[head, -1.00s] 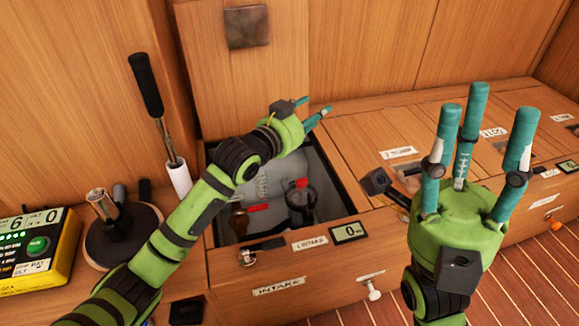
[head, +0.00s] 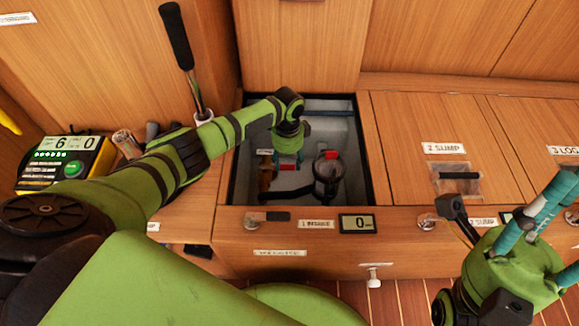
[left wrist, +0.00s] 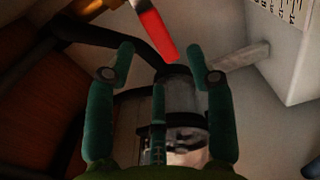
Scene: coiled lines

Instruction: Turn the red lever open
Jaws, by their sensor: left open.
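The red lever (head: 287,167) sits in the open bilge compartment, beside a brass valve body (head: 265,172), and points to the right of it. In the left wrist view the red lever (left wrist: 157,35) is beyond the fingertips, toward the top, with a bit of brass at its upper end. My left gripper (head: 288,157) reaches down into the compartment just above the lever. It is open, with its teal fingers (left wrist: 160,75) spread and nothing between them; I cannot tell if any finger touches the lever. My right gripper (head: 552,205) is open and empty at the right edge, partly cut off.
A clear strainer (head: 328,175) with a red piece on top stands right of the valve. The compartment's dark rim (head: 372,170) surrounds the arm. A pump handle (head: 176,35) stands at the back left, near a yellow meter (head: 70,160). Closed hatches (head: 425,110) lie to the right.

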